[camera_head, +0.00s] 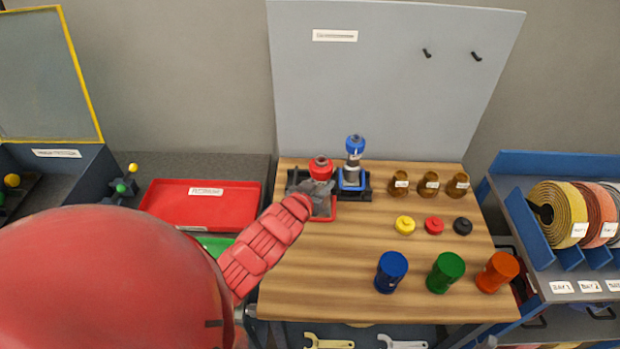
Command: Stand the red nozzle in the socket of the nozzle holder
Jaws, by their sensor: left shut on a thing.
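The red nozzle (320,168) is at the back left of the wooden table, its red top showing above my left gripper (318,190). My left gripper is shut on the red nozzle, and its fingers and hand cover the nozzle's lower part. A black holder with a red-edged base (322,219) is right below and around the gripper. The socket is hidden, so I cannot tell whether the nozzle is in it. My right gripper is not in view.
A blue nozzle (354,146) stands upright in a blue-and-black holder (356,194) close on the right. Brown jars (429,184), small caps (433,226) and coloured cups (446,272) stand farther right. A red tray (201,207) lies left. The table's front left is clear.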

